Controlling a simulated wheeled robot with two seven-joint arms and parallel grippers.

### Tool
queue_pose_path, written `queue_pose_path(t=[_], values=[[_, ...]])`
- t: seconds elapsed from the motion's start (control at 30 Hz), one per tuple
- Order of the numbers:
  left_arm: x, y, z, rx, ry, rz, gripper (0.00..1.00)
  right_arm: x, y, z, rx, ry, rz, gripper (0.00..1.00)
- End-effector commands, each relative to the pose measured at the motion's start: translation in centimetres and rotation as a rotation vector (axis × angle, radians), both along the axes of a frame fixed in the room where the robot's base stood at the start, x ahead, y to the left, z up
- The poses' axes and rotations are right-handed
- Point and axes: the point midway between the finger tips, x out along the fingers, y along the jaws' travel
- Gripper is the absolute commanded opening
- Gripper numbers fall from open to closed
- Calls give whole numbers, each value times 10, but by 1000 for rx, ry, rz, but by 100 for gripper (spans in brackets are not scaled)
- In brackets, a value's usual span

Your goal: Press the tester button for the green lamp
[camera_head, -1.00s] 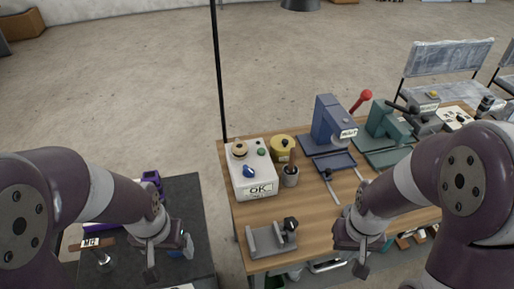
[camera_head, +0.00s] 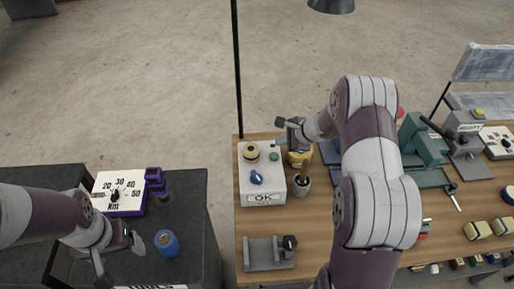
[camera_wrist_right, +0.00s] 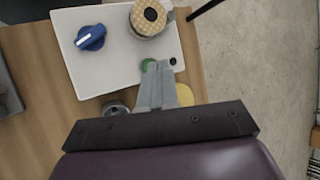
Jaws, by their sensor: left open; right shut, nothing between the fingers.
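The white tester box (camera_head: 285,186) with an OK label stands at the left end of the wooden table. On its top are a blue knob (camera_head: 256,177), a tan round piece (camera_head: 250,150) and a small green round part (camera_head: 274,156). My right gripper (camera_head: 281,141) is shut and empty at the box's far right corner. In the right wrist view its fingertips (camera_wrist_right: 156,66) are just beside the green part (camera_wrist_right: 147,64), overlapping its edge; contact cannot be told. A small dark spot (camera_wrist_right: 172,61) lies right of the tips. My left gripper (camera_head: 121,256) is open and empty over the dark table.
A cup with a brown handle (camera_head: 301,186) and a yellow round container (camera_head: 297,158) stand right of the box. A grey bracket (camera_head: 265,254) lies in front. A thin black pole (camera_head: 238,70) rises behind. A dial box (camera_head: 119,190) and blue can (camera_head: 167,243) are on the dark table.

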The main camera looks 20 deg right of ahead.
Motion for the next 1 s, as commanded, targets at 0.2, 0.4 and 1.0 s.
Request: queue_pose_path(t=[0.2,0.4,1.0], values=[[0,0,0,0,0,0,81,23,-5,18,67,-59,-95,0],[0,0,0,0,0,0,81,25,-4,20,88,-60,-116,0],[0,0,-25,0,0,0,81,24,-3,-19,88,-58,-115,0]])
